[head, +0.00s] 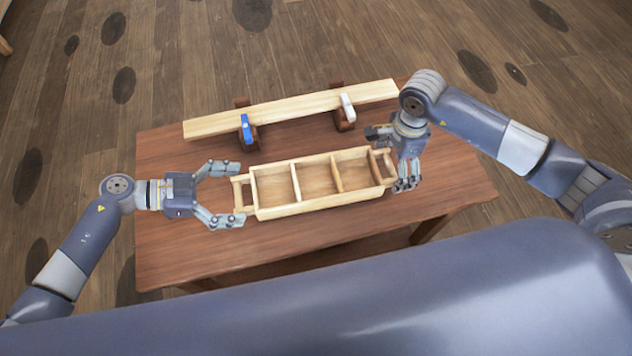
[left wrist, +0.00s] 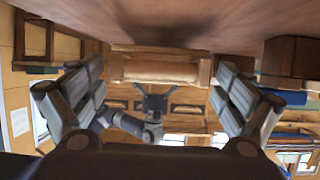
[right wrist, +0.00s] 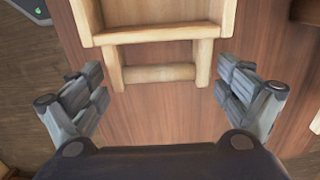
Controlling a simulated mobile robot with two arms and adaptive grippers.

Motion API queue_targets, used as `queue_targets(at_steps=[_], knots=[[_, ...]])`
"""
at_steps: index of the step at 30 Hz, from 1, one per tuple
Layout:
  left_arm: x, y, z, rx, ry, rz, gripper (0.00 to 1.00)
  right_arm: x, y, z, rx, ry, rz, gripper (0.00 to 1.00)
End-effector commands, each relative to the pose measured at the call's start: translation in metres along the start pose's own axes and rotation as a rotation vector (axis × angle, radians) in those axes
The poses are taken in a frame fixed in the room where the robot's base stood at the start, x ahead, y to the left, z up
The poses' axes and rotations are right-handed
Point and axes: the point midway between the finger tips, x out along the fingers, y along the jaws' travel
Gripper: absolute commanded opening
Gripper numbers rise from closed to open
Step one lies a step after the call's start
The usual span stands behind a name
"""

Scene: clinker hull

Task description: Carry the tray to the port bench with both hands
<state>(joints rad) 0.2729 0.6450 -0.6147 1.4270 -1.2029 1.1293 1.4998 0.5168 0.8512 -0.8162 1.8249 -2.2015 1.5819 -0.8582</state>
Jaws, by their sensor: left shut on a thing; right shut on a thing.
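The tray (head: 315,203) is a pale wooden box with dividers, empty, with a bar handle at each end. It is level, on or just above the brown table; I cannot tell which. My left gripper (head: 240,194) is at its left handle, with widely spread fingers at the two ends of the handle. The left wrist view shows this handle (left wrist: 160,70) between the fingers. My right gripper (head: 395,160) is at the right handle. In the right wrist view this handle (right wrist: 158,74) lies between the spread fingertips.
The table (head: 180,245) has bare room to the left and in front. Behind the tray, a long pale plank (head: 300,106) lies on two dark supports, with a blue clamp (head: 246,128) and a white clamp (head: 348,107). Wooden floor with dark oval patches surrounds the table.

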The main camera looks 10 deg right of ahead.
Motion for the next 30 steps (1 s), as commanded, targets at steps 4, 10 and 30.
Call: queue_targets(at_steps=[4, 10, 30], knots=[[-0.006, 0.0, -0.018, 0.001, 0.002, 0.0, 0.59, -0.019, 0.0, 0.001, 0.001, -0.002, -0.001, 0.59], [-0.009, 0.0, -0.024, 0.001, 0.002, 0.001, 0.59, -0.025, 0.0, 0.001, 0.001, -0.003, -0.001, 0.59], [-0.008, 0.0, -0.023, 0.001, 0.003, 0.001, 0.59, -0.024, 0.0, 0.001, 0.0, -0.003, -0.001, 0.59]])
